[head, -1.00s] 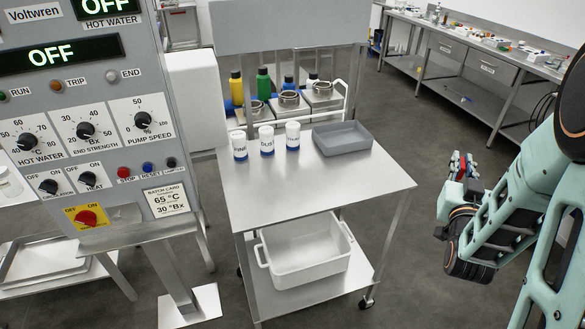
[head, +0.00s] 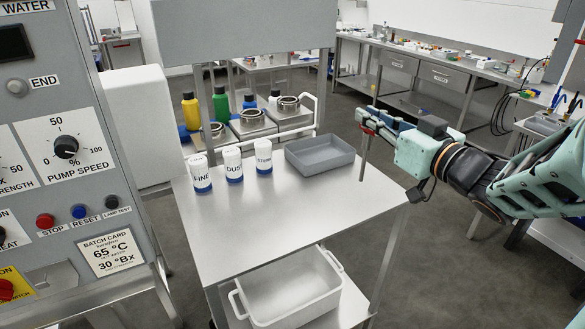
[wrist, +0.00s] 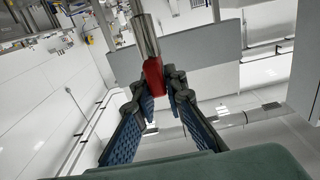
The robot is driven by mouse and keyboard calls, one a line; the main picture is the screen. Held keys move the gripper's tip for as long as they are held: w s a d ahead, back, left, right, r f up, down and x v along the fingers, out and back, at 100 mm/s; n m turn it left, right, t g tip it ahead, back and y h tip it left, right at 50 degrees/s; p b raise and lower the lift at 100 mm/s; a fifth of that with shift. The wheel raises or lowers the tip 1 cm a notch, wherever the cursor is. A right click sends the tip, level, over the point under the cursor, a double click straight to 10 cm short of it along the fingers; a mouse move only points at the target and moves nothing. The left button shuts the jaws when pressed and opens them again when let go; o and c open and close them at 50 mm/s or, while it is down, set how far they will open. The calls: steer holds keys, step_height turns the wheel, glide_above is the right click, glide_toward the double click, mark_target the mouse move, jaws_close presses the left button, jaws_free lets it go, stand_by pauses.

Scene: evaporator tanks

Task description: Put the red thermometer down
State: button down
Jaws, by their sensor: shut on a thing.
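My gripper (head: 372,122) is at the right of the steel cart, a little above the height of its top and near its right edge. It is shut on the red thermometer (wrist: 153,77). In the wrist view, the blue-padded fingers close around its red part, and a metal stem extends away from them. In the head view, a thin grey stem (head: 364,158) hangs roughly upright below the fingers. The fingers partly hide the red part there. The steel cart top (head: 265,225) has broad bare areas. The grey tray (head: 320,163) stands on it, close to the left of my gripper, and looks empty.
White jars (head: 232,166) with blue bands stand left of the tray. Steel pots and coloured bottles (head: 221,106) stand behind. A white bin (head: 290,294) sits on the lower shelf. The control panel (head: 90,150) stands at the left. The cart top's front is clear.

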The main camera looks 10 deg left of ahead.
steer(key=w+a+f+b, duration=0.5)
steer(key=a+f+b, duration=0.8)
steer(key=b, duration=0.1)
steer(key=shift+b, duration=0.3)
steer(key=shift+f, duration=0.1)
steer(key=shift+f, duration=0.15)
steer(key=c, duration=2)
jaws_free()
